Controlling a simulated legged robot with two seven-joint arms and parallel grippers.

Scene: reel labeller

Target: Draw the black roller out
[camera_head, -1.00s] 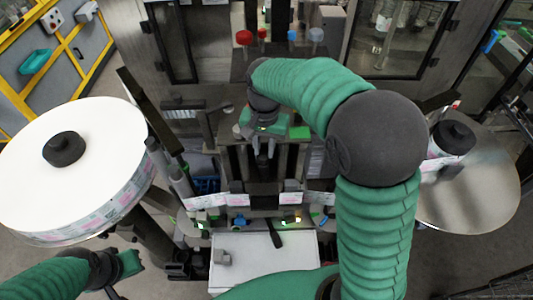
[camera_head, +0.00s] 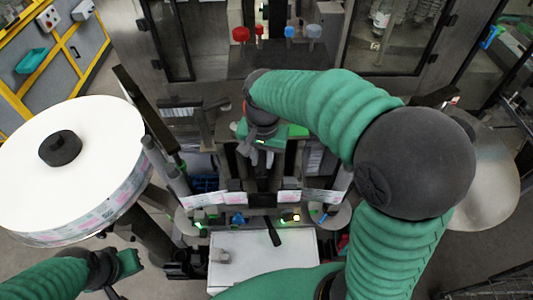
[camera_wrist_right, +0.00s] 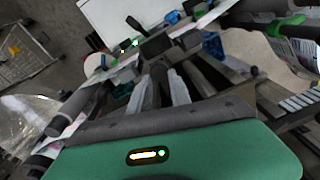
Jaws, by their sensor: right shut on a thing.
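My right gripper (camera_head: 268,163) is at the middle of the labeller in the head view, pointing down toward the label web. In the right wrist view its two grey fingers (camera_wrist_right: 167,84) reach forward and are shut on a dark piece at their tips, which I take to be the black roller (camera_wrist_right: 155,46). The fingers and dark machine parts hide much of it, so I cannot tell how far out it sits. My left gripper (camera_head: 128,264) is at the lower left, away from the machine; its fingers are not clear.
A large white label reel (camera_head: 95,125) stands at left. A metal disc (camera_head: 490,185) is at right, partly behind my right arm. A pale panel (camera_head: 290,262) with a black handle (camera_head: 273,231) lies in front. Red and blue knobs (camera_head: 240,35) stand at the back.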

